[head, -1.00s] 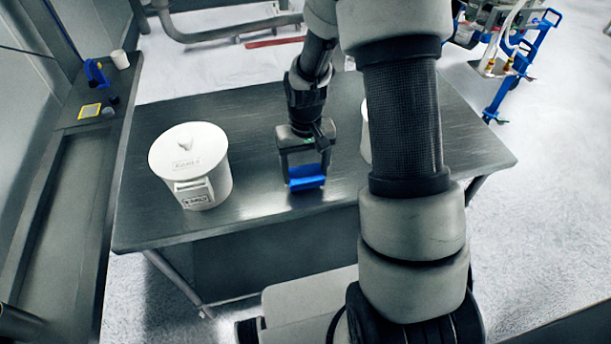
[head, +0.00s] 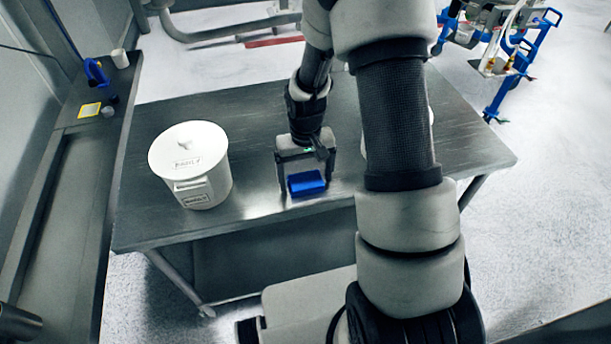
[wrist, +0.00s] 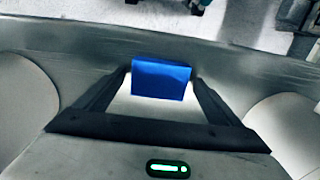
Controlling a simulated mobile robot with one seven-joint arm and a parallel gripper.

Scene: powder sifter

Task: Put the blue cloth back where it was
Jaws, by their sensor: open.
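The blue cloth (head: 306,184) is a small folded block near the front edge of the dark metal table (head: 255,225). My gripper (head: 307,178) is open over it, pointing down, with one finger on each side of the cloth.
A white lidded pot (head: 190,168) stands left of my gripper on the table. Another white container is mostly hidden behind my arm at the right. A left side bench (head: 75,150) holds a blue tool (head: 97,76), a yellow pad (head: 89,110) and a white cup (head: 120,58).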

